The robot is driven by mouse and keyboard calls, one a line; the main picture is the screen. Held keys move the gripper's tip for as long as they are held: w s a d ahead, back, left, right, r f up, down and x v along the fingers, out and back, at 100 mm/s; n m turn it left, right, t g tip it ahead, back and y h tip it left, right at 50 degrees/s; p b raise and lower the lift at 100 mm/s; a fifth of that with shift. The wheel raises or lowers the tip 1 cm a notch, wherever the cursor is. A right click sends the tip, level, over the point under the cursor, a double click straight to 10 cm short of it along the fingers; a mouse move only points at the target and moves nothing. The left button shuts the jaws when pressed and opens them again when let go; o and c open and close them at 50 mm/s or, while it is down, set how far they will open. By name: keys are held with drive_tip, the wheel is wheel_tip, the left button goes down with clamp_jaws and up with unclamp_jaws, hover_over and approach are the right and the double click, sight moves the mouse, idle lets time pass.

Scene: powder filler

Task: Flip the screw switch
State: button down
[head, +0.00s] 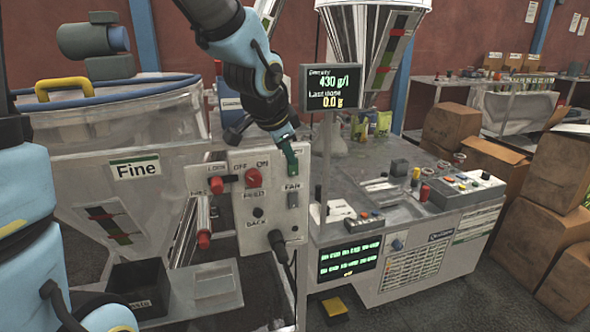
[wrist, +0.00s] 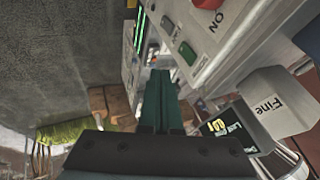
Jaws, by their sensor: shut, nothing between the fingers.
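The grey-white control panel (head: 262,215) stands left of centre in the head view, and part of it shows in the wrist view (wrist: 235,40). It carries a red knob (head: 253,178) near the OFF and ON labels and a grey switch (head: 292,199) under the FAN label. No label reading "screw" is legible. My gripper (head: 292,172) is shut and empty, its green fingers pointing down at the panel's upper right, just above the FAN label. In the wrist view my gripper (wrist: 160,73) has its fingertips beside the panel face; I cannot tell whether they touch. A green control (wrist: 187,53) shows close by.
A display (head: 331,88) stands just right of my arm. The "Fine" hopper (head: 135,169) is at the left. A red knob (head: 204,240) sits left of the panel. A worktable (head: 390,215) with controls is at the right, boxes (head: 530,190) beyond it.

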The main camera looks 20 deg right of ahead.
sight(293, 171)
drive_tip(key=x, duration=0.3)
drive_tip(key=w+b+x, duration=0.1)
drive_tip(key=x, duration=0.3)
drive_tip(key=b+x, duration=0.1)
drive_tip(key=x, duration=0.2)
drive_tip(key=shift+w, duration=0.5)
drive_tip(key=shift+w+d+f, duration=0.1)
drive_tip(key=shift+w, duration=0.4)
drive_tip(key=shift+w+d+f, duration=0.1)
drive_tip(key=shift+w+f, duration=0.05)
drive_tip(key=shift+w, duration=0.35)
